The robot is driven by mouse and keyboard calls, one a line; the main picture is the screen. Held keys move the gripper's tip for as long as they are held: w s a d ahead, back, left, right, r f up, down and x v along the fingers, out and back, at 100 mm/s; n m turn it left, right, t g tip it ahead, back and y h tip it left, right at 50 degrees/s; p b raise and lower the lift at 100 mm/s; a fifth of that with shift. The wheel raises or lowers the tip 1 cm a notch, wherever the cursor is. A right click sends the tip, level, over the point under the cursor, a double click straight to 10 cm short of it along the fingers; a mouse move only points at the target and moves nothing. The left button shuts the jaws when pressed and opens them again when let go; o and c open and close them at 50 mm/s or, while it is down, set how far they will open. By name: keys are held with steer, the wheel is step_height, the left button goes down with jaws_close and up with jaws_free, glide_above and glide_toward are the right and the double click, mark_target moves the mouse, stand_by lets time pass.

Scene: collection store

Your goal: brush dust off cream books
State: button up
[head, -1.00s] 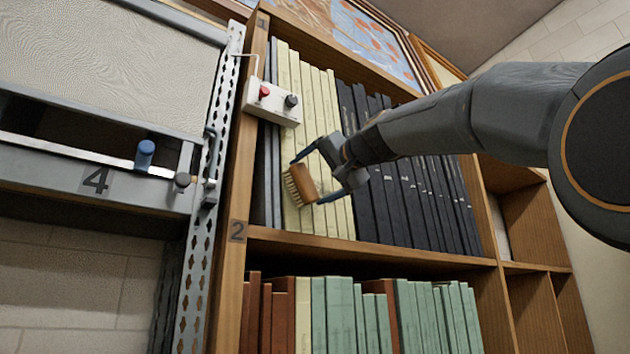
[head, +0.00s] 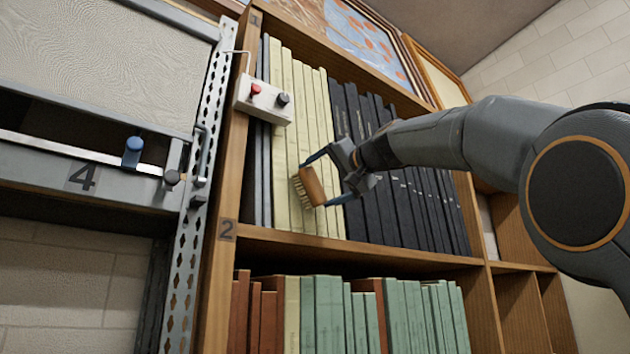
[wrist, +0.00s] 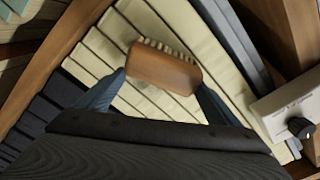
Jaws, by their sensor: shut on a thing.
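Several cream books (head: 282,190) stand upright on the upper shelf, between thin grey books on the left and dark books on the right. My gripper (head: 322,182) is shut on a wooden brush (head: 313,186) in front of the right-hand cream books. The brush's pale bristles point left in the head view. In the wrist view the brush (wrist: 163,70) lies between the two blue fingers, with its bristles over the cream spines (wrist: 190,35). I cannot tell whether the bristles touch the spines. No dust can be made out clearly.
A white box with red and black knobs (head: 263,99) hangs at the shelf's left post. Dark books (head: 400,190) fill the shelf to the right. Green and brown books (head: 330,315) stand on the shelf below. A grey metal rack (head: 190,230) stands at left.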

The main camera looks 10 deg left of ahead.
mark_target(296, 182)
steer(key=shift+w+d+p, duration=0.7)
steer(key=shift+w+d, duration=0.7)
steer(key=shift+w, duration=0.25)
steer(key=shift+w+d+p, duration=0.65)
steer(key=shift+w+d, duration=0.75)
steer(key=shift+w, duration=0.2)
steer(key=shift+w+d+r+p, duration=0.1)
steer(key=shift+w+d+p, duration=0.95)
steer(key=shift+w, duration=0.2)
steer(key=shift+s+a+b, duration=0.7)
steer(key=shift+s+b, duration=0.05)
steer(key=shift+b, duration=0.05)
steer(key=shift+s+a+b, duration=0.75)
steer(key=shift+s+a, duration=0.9)
steer(key=shift+s, duration=0.3)
steer(key=shift+s+a+b, duration=0.7)
steer(key=shift+s+a, duration=1)
steer(key=shift+s, duration=0.2)
steer(key=shift+s+a+b, duration=0.75)
steer(key=shift+s+a, duration=0.9)
steer(key=shift+s, duration=0.3)
steer(key=shift+d, duration=0.1)
